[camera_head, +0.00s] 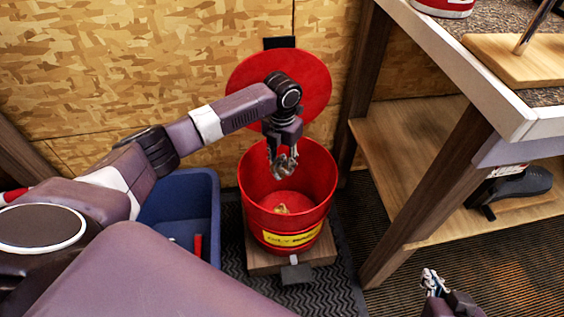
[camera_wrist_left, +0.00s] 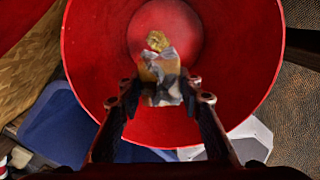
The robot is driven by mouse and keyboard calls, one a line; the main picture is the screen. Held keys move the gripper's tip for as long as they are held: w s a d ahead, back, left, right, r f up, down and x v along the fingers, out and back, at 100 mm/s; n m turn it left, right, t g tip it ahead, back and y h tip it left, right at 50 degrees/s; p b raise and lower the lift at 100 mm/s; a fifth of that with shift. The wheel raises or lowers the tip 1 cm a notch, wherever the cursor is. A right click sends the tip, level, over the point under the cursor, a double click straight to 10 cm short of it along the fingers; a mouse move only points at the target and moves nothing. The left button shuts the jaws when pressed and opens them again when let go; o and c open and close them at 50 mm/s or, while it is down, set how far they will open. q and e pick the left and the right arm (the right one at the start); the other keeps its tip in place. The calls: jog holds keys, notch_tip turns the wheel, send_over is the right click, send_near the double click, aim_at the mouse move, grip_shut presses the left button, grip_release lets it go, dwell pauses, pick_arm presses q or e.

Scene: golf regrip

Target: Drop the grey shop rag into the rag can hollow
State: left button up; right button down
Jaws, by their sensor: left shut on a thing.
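The red rag can (camera_head: 258,222) stands on a low wooden block with its round red lid (camera_head: 310,83) up. My left gripper (camera_head: 283,166) points down over the can's mouth. In the left wrist view its fingers (camera_wrist_left: 160,92) are shut on a small crumpled grey rag (camera_wrist_left: 161,80), with the can's red inside (camera_wrist_left: 95,55) around it. A crumpled yellowish thing (camera_head: 282,209) lies on the can's floor and also shows in the left wrist view (camera_wrist_left: 157,41). My right gripper (camera_head: 433,283) is at the bottom right; its jaw state is unclear.
A blue bin (camera_head: 207,205) stands left of the can. A wooden bench with a lower shelf (camera_head: 425,150) is on the right, its leg (camera_head: 420,205) close to the can. A chipboard wall (camera_head: 130,60) is behind. A grey pedal (camera_head: 296,272) sticks out in front.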

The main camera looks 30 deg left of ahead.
aim_at(282, 163)
pick_arm(q)
jog(key=o, duration=1.1)
notch_tip(282, 163, up, 12)
